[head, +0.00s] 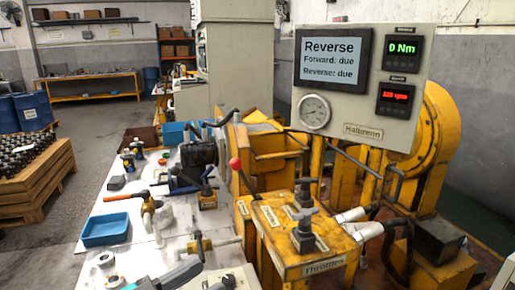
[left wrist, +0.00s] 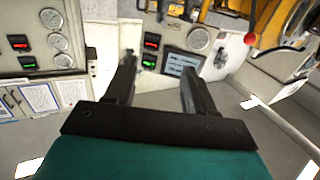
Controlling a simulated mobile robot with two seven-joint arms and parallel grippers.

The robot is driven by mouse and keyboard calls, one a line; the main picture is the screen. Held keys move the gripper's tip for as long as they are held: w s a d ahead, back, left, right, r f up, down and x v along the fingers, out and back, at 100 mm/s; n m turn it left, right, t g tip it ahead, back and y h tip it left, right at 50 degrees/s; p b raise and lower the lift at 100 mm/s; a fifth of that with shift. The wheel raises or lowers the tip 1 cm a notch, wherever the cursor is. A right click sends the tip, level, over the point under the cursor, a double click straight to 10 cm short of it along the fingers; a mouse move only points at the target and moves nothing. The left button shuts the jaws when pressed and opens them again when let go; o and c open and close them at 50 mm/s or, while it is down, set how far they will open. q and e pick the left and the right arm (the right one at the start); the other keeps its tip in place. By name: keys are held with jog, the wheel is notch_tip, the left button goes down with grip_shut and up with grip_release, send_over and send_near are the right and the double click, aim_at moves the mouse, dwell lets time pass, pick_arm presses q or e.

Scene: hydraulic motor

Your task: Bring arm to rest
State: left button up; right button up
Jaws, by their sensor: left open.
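My left gripper (left wrist: 157,75) is open in the left wrist view. Its two dark fingers stand apart with nothing held between them, in front of a panel with a screen (left wrist: 183,63) and gauges. In the head view, part of my left gripper (head: 172,278) shows at the bottom edge, low over the near end of the white bench; its fingertips are hard to make out there. My right gripper is not in view.
A yellow test stand (head: 300,235) with levers and a red-knobbed handle (head: 235,164) stands on the right. Its display (head: 333,60) reads "Reverse", "Forward: due", "Reverse: due". The white bench holds a blue tray (head: 105,229), valves and fittings.

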pick_arm(q)
jog(key=s+a+f+n+y, duration=0.2)
jog(key=s+f+y, duration=0.1)
jog(key=f, duration=0.6)
jog(key=s+a+f+n+g+y, duration=0.1)
jog(key=s+a+f+n+y, duration=0.1)
jog(key=f, duration=0.6)
jog(key=s+a+f+n+y, duration=0.2)
jog(key=s+a+f+y, duration=0.2)
jog(key=f, duration=0.5)
jog(key=shift+s+a+f+n+y, duration=0.2)
jog(key=shift+f+n+y, duration=0.15)
jog(key=shift+y, duration=0.75)
